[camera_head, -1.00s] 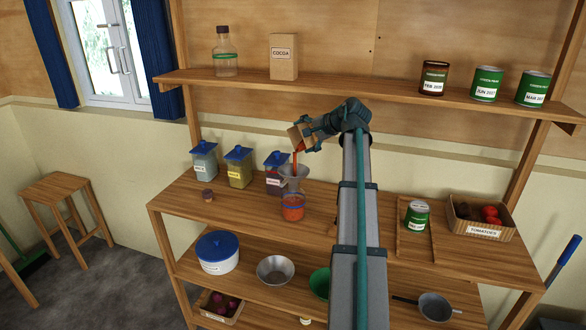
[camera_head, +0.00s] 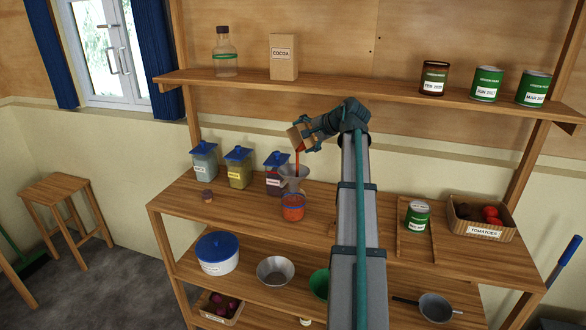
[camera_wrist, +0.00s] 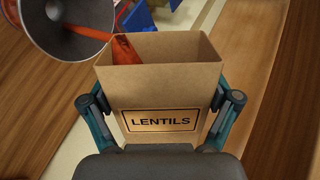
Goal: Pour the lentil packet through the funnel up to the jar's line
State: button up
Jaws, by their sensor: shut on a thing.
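My gripper (camera_head: 311,131) is shut on the brown lentil packet (camera_head: 297,137) and holds it tilted above the counter. In the wrist view the packet (camera_wrist: 160,85) is between both fingers, with its LENTILS label facing me. An orange-red stream of lentils (camera_head: 297,160) falls from its mouth into the grey funnel (camera_head: 292,171). The funnel also shows in the wrist view (camera_wrist: 65,25). The funnel sits over the glass jar (camera_head: 293,207), which holds orange-red lentils and has a blue band near its top. I cannot tell the exact level against the line.
A green can (camera_head: 417,216) and a tomato basket (camera_head: 482,228) stand at right. The shelf above (camera_head: 350,88) holds cans, a bottle and a cocoa box.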

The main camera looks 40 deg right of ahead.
jog(key=shift+r, duration=0.1)
dwell(0.3)
jog(key=p, duration=0.1)
jog(key=d+m+y+p, duration=0.1)
jog(key=d+p, duration=0.1)
jog(key=shift+w+f+m+y, duration=0.25)
jog(key=shift+m+y, duration=0.05)
jog(key=shift+y, duration=0.1)
jog(key=shift+f, duration=0.4)
jog(key=shift+r, duration=0.1)
